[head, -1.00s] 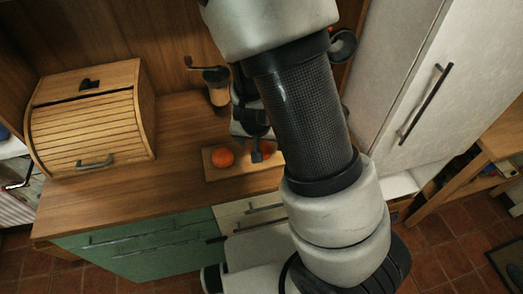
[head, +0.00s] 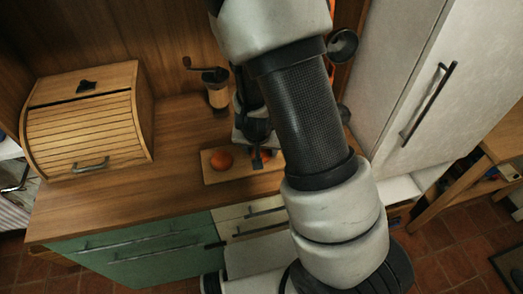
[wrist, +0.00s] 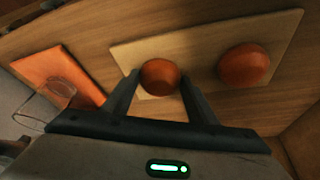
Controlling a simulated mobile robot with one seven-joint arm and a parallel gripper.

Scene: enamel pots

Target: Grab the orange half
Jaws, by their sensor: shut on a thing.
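The orange half (wrist: 160,78) is between my gripper's two fingers in the wrist view, over the pale cutting board (wrist: 205,40). In the head view the orange half (head: 266,155) is small and partly hidden by my gripper (head: 258,158). My gripper, also seen in the wrist view (wrist: 159,74), is shut on it. I cannot tell whether it still touches the board. A second round orange fruit (wrist: 243,65) lies on the board beside it; in the head view this fruit (head: 221,160) is to the left of my gripper.
A wooden bread box (head: 88,120) stands on the counter at the left. A grinder with a crank (head: 216,88) stands behind the board. A tall pale cabinet (head: 400,70) is at the right. The wrist view shows a flat orange item (wrist: 55,68) and a clear glass (wrist: 45,108).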

